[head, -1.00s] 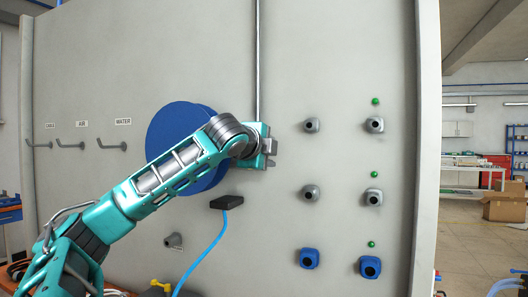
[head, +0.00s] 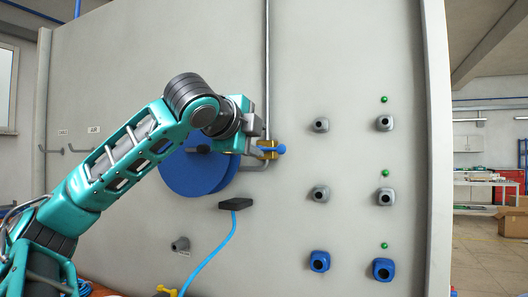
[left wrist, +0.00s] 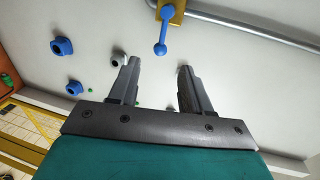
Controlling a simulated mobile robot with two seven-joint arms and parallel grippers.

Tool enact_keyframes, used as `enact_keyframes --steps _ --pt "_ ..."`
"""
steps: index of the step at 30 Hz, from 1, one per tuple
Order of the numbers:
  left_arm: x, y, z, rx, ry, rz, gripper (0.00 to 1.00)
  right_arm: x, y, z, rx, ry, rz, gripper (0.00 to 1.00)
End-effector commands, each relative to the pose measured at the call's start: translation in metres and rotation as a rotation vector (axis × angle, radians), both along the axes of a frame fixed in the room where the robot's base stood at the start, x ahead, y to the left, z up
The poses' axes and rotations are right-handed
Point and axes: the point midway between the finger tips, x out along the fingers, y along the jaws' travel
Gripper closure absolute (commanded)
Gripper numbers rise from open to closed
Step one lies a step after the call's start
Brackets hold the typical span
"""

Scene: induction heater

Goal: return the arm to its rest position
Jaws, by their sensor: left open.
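My left arm (head: 135,150) is teal and grey and comes in from the lower left in the head view. It reaches up across the blue disc on the grey wall panel. Its left gripper (head: 250,122) is near the vertical pipe, above a yellow valve body (head: 267,154) with a blue handle (head: 281,149). In the left wrist view the gripper (left wrist: 159,68) has its two dark fingers apart with nothing between them. The blue handle also shows there (left wrist: 162,30), beyond the fingers and apart from them. My right gripper is not in view.
The blue disc (head: 190,176) is partly hidden behind my arm. Grey sockets (head: 320,125), blue sockets (head: 320,261) and green lights (head: 385,99) are to the right. Wall hooks (head: 80,150) are at the left.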

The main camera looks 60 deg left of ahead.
Motion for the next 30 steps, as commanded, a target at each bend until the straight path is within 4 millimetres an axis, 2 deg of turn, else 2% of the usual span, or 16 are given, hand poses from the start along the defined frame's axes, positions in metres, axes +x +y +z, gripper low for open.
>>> enact_keyframes --steps 6,23,26,29,30 --pt "-0.01 -0.006 0.003 0.001 -0.001 0.0 0.52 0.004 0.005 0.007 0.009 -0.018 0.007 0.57" --pt "-0.009 -0.006 0.002 -0.001 0.002 -0.001 0.52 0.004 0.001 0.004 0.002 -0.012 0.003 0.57" --pt "0.001 -0.009 -0.01 -0.014 0.019 -0.012 0.52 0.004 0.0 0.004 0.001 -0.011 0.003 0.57" --pt "0.028 -0.017 -0.044 -0.051 0.062 -0.038 0.52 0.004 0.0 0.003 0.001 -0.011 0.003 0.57" --pt "0.042 -0.022 -0.065 -0.073 0.088 -0.052 0.52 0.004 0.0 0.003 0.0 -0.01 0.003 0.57"
